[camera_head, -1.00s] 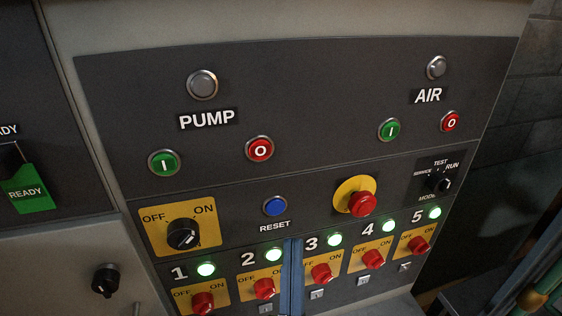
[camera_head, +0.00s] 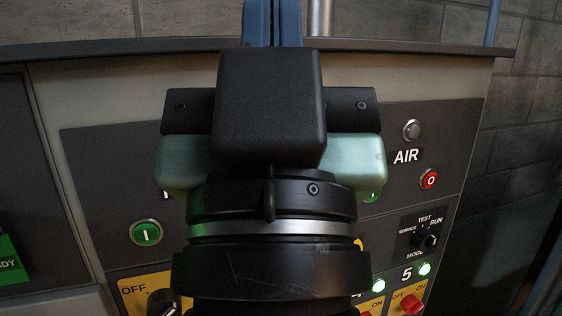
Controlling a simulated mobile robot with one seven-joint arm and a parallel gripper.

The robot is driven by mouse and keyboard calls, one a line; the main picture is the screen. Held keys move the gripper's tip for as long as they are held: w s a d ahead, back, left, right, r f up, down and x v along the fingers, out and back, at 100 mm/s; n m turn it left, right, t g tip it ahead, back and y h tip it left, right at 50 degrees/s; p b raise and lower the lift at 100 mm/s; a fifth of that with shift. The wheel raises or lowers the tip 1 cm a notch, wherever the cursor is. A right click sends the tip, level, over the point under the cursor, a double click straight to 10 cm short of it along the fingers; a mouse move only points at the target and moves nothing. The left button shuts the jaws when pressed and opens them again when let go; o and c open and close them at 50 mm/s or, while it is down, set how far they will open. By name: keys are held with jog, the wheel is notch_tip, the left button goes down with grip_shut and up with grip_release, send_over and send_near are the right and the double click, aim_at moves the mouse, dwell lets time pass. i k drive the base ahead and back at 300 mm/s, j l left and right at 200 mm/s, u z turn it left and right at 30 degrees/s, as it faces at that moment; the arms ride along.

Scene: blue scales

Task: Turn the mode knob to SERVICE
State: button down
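The mode knob (camera_head: 428,241) is a small black knob on a dark plate at the right of the panel. SERVICE is printed to its left, TEST above it and RUN at its upper right. Its pointer seems to face RUN, though it is small. My gripper (camera_head: 271,22) fills the middle of the view, seen from behind, its two blue fingers pointing up. The fingers lie side by side, shut, with nothing seen between them; their tips are cut off by the top edge. The gripper is left of the knob and clear of it in the picture.
The AIR lamp (camera_head: 411,130) and red O button (camera_head: 429,180) sit above the knob. A lit green lamp (camera_head: 424,269) and red switch (camera_head: 410,304) sit below. A green I button (camera_head: 146,233) is at left. My gripper hides the panel's middle.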

aim_at(424, 240)
jog(key=l, duration=0.5)
jog(key=i+l, duration=0.15)
jog(key=l, duration=0.85)
jog(key=i, duration=0.05)
